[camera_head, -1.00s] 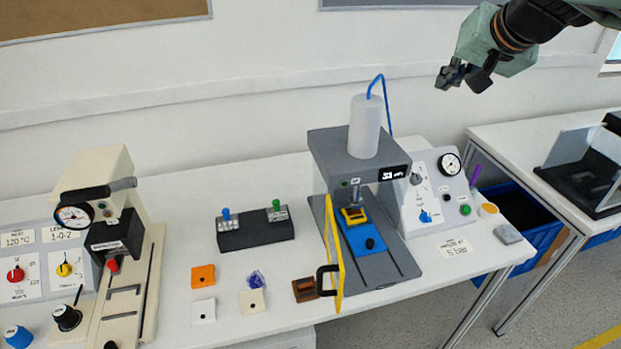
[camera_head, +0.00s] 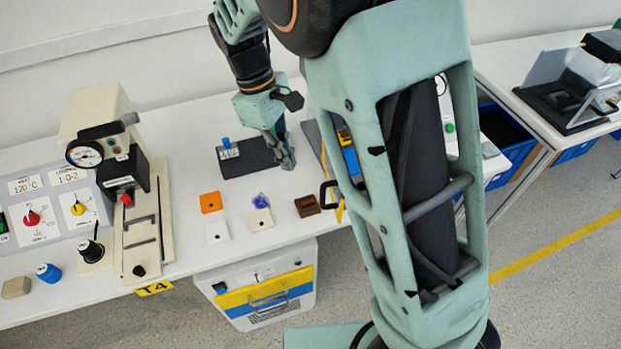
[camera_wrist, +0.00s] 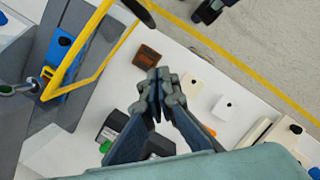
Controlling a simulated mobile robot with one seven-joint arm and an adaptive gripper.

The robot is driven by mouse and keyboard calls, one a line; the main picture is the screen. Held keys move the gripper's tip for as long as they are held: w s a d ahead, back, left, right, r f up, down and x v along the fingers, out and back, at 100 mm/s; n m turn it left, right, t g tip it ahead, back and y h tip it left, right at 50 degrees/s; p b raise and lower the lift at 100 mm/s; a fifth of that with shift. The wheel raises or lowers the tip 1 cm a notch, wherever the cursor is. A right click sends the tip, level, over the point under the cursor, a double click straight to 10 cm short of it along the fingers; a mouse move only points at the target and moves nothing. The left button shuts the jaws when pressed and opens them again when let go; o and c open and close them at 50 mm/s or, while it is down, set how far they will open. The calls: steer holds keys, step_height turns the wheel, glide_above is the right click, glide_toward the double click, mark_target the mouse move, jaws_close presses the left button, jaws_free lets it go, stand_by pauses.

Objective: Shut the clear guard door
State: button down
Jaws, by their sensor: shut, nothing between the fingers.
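The clear guard door has a yellow frame and a black handle. In the head view only its frame edge (camera_head: 339,210) and handle (camera_head: 327,194) show beside my arm. In the wrist view its yellow frame (camera_wrist: 72,52) crosses the upper left and swings out open from the grey press (camera_wrist: 85,20). The black handle (camera_wrist: 138,10) is at the top edge. My gripper (camera_head: 288,163) is shut and empty, pointing down left of the door by the black two-lever block (camera_head: 247,157). In the wrist view my fingertips (camera_wrist: 160,78) are apart from the door. My arm hides most of the press.
A brown block (camera_head: 307,205) lies close to the handle. An orange tile (camera_head: 210,202), two white tiles and a purple piece (camera_head: 260,201) lie further left. A cream press (camera_head: 115,150) stands at the left. Bare table lies between these.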

steer(key=s+d+f+p, duration=0.1)
steer(key=s+d+f, duration=0.1)
steer(key=d+f, duration=0.3)
steer(key=shift+s+f, duration=0.3)
steer(key=shift+f, duration=0.5)
steer(key=shift+d, duration=0.1)
